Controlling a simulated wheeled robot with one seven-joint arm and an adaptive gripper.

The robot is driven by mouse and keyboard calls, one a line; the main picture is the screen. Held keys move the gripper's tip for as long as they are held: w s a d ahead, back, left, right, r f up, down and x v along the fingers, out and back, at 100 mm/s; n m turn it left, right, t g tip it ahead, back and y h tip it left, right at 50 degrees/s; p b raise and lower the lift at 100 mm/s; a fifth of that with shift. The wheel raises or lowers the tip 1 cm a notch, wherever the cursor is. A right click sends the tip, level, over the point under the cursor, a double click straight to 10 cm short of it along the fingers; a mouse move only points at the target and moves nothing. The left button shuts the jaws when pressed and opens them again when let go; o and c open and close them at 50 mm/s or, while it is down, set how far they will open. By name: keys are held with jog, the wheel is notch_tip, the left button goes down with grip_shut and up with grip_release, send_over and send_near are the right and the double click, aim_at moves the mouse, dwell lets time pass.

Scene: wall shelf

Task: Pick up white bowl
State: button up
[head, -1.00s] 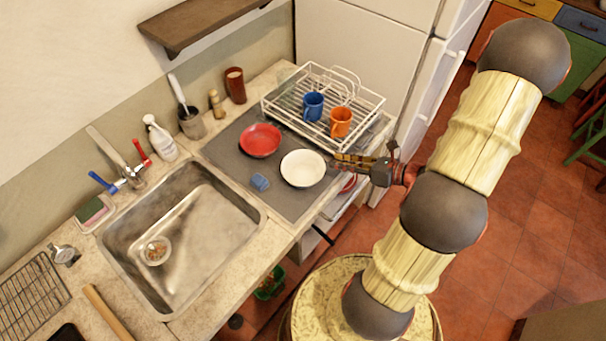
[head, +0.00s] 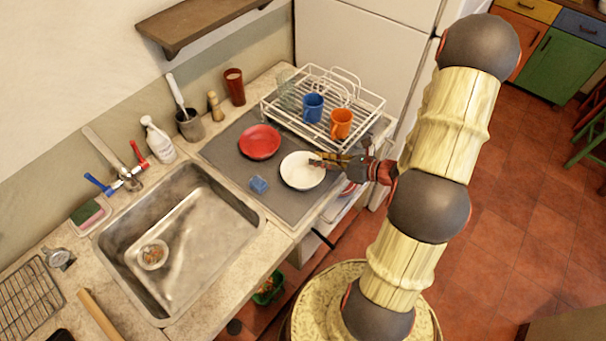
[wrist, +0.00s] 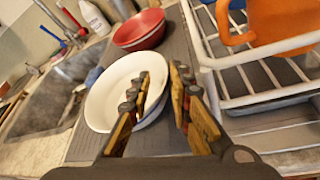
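The white bowl (head: 300,172) sits on the grey mat (head: 230,161) on the counter, between the sink and the dish rack. It also shows in the wrist view (wrist: 105,88), in front of the fingers. My gripper (head: 318,164) reaches over the bowl's right rim from the right. In the wrist view my gripper (wrist: 162,82) is open, with a gap between its fingers. The left finger overlaps the bowl's inside and the right finger is past its right rim. I cannot tell whether either finger touches the bowl.
A red bowl (head: 259,142) stands behind the white bowl. The white dish rack (head: 292,123), with a blue mug (head: 313,107) and an orange mug (head: 341,123), stands close behind my gripper. The sink (head: 180,240) is left.

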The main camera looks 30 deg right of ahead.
jog(key=shift+c, duration=1.2)
grip_shut()
